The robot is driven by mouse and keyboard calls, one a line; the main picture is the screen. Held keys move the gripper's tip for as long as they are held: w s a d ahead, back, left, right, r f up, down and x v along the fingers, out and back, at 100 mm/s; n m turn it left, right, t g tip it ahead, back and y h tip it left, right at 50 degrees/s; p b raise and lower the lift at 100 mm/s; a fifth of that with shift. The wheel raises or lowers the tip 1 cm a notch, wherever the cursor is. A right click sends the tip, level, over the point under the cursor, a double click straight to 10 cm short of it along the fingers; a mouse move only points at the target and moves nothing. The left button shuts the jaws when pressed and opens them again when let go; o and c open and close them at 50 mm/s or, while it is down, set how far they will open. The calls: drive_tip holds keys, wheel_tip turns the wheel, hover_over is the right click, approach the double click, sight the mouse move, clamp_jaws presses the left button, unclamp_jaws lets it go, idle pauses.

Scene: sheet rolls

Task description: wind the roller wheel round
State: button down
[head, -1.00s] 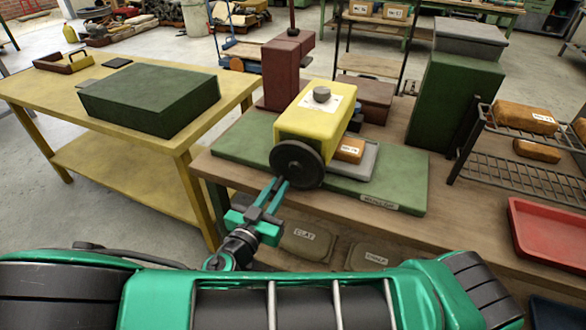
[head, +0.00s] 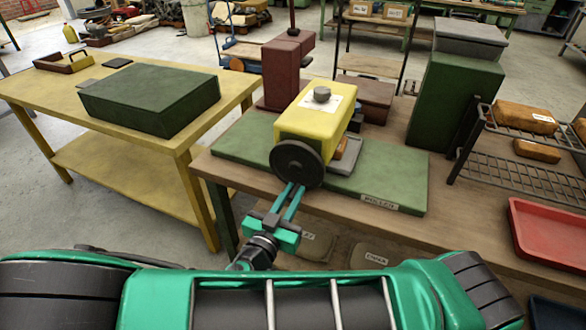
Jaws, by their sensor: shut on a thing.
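The roller wheel (head: 298,163) is a dark disc on the near end of a yellow roller housing (head: 306,126) with a grey knob on top. My gripper (head: 294,187) reaches up from below, and its teal fingers are shut at the wheel's lower edge. Whether they hold the rim or a handle there is hidden. A grey tray (head: 350,158) with an orange-brown block (head: 341,147) shows at the right of the housing. Both are partly hidden behind the housing and wheel.
The roller stands on a green board (head: 390,177) on a wooden bench (head: 455,232). A maroon block (head: 281,72) stands behind it. A wire rack (head: 515,160) and red tray (head: 550,233) are at right. A yellow table (head: 110,135) with a green box (head: 150,97) is at left.

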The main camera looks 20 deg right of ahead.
drive_tip(key=shift+s+d+r, duration=0.3)
drive_tip(key=shift+s+d, duration=0.25)
drive_tip(key=shift+d, duration=0.1)
drive_tip(key=shift+s+d+r, duration=0.25)
drive_tip(key=shift+s+d, duration=0.3)
drive_tip(key=shift+d, duration=0.05)
drive_tip(key=c, duration=0.6)
unclamp_jaws()
drive_tip(key=shift+o, duration=0.2)
drive_tip(key=shift+a, duration=0.1)
approach(310, 186)
drive_tip(key=v, duration=0.3)
